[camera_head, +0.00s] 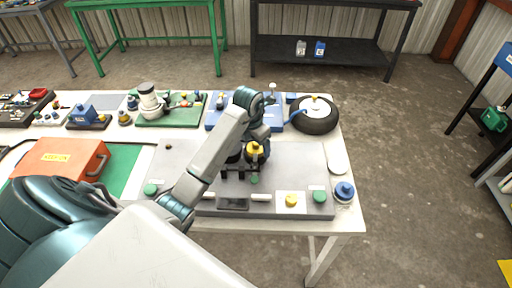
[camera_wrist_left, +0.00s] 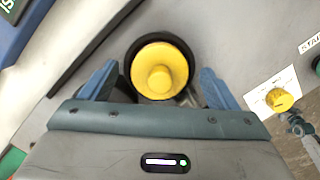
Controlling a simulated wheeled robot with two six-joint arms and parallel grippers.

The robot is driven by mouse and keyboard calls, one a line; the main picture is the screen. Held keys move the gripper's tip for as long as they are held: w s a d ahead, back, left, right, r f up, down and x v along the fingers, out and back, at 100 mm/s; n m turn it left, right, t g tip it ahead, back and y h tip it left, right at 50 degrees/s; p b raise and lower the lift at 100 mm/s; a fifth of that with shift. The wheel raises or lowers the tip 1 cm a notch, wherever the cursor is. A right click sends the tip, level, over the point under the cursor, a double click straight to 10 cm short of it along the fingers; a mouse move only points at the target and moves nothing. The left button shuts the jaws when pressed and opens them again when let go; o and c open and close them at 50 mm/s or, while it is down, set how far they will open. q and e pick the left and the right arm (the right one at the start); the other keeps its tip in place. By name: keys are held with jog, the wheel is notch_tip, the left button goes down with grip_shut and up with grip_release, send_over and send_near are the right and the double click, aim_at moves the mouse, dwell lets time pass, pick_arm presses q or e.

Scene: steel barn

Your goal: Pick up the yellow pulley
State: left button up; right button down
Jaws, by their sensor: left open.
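The yellow pulley (camera_wrist_left: 160,68), a round yellow piece with a raised hub and a dark ring around it, lies between my left fingers in the left wrist view. In the head view the yellow pulley (camera_head: 257,149) shows beside the end of my left arm, above the grey board. My left gripper (camera_wrist_left: 156,86) is open, with one blue finger on each side of the pulley and visible gaps between. In the head view my left gripper (camera_head: 240,166) partly hides the pulley's surroundings. My right gripper is not in view.
The grey board (camera_head: 318,181) carries a yellow knob (camera_head: 291,200) on a white label and green knobs (camera_head: 320,196). A wheel with a tire (camera_head: 315,117), a blue-capped jar (camera_head: 344,191) and an orange box (camera_head: 60,159) stand around. The table's right edge is close.

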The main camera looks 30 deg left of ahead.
pick_arm(q)
jog(key=shift+f, duration=0.2)
jog(key=c, duration=1)
jog(key=shift+c, duration=0.6)
